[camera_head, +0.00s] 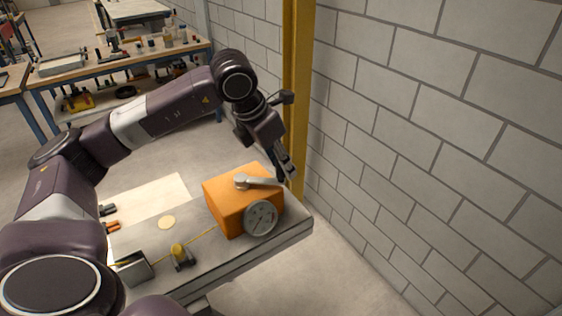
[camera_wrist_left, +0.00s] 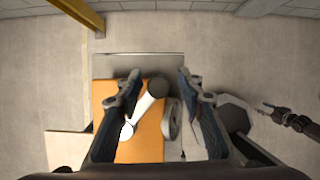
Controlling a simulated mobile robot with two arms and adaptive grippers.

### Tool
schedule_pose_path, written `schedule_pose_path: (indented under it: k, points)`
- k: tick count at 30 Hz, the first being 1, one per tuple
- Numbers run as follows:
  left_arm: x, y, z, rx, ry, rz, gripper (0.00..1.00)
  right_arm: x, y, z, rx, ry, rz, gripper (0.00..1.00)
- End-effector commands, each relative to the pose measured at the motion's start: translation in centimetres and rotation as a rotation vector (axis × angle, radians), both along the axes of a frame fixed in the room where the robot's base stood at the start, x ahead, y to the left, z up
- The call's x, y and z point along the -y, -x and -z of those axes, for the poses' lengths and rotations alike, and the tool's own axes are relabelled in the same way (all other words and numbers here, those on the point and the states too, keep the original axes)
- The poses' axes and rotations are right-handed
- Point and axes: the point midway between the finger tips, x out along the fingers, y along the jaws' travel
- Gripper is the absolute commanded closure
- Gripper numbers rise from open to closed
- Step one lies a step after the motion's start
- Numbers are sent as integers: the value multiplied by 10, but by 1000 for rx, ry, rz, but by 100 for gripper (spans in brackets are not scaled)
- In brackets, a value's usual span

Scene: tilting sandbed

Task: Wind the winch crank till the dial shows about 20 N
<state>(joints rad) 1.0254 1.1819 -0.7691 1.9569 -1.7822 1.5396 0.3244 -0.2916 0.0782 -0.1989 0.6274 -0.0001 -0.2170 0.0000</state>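The orange winch box (camera_head: 222,207) stands on the grey bench slab and also shows in the left wrist view (camera_wrist_left: 142,149). Its grey crank (camera_head: 258,182) lies across the top, pointing toward the wall. The round dial (camera_head: 261,218) is on its front face; its reading is too small to make out. My left gripper (camera_head: 287,174) is above the crank's outer end, fingers pointing down. In the left wrist view the fingers are wide apart, with the crank (camera_wrist_left: 144,106) showing between them, not gripped. What looks like my right gripper (camera_wrist_left: 270,109) is small at the right.
A yellow line runs from the box to a yellow pulley (camera_head: 180,254) and a grey metal block (camera_head: 134,268) on the slab (camera_head: 280,240). A yellow post (camera_head: 297,90) and block wall (camera_head: 420,130) stand close beyond the box. Workbenches (camera_head: 125,62) are behind.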

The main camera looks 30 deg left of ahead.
Motion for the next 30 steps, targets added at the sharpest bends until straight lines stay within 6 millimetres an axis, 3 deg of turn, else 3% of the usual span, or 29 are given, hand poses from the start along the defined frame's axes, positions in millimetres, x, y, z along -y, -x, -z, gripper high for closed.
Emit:
schedule_pose_path:
  k: [2,11,22,30]
  points:
    - [0,0,0,0,0,0,66,-4,1,0,-1,-5,1,60]
    - [0,0,0,0,0,0,99,-4,12,1,-18,-3,1,60]
    - [0,2,0,1,0,17,100,4,16,5,-23,6,-1,60]
    - [9,24,2,3,-1,256,100,5,14,29,-21,7,-2,60]
